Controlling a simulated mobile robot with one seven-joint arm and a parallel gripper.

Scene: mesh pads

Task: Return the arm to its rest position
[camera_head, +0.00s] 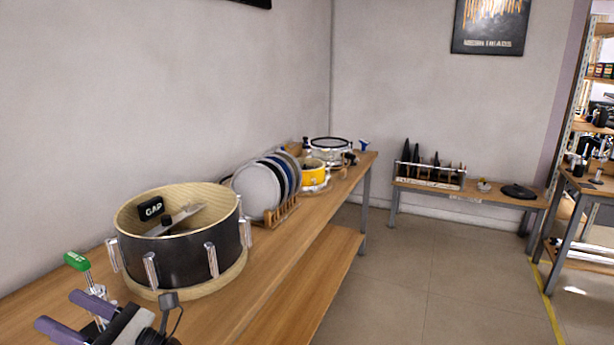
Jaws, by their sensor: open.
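My gripper (59,309) shows at the lower left, with two purple fingers apart and nothing seen between them. Its dark body and a cable run off the bottom edge, so the rest of my arm is hidden. The gripper is in front of and to the left of a black drum shell (185,262) with pale wooden rims. The shell stands on the wooden bench (262,292). A black block marked "GAP" (151,208) and a grey bar (180,219) show inside the shell.
A green-topped tool (77,262) stands close behind my fingers. Round pads (256,188) stand in a wooden rack beyond the shell. A yellow drum (313,173) and a white drum (329,150) are farther back. A low bench (470,194) stands by the far wall. The floor (430,270) is clear.

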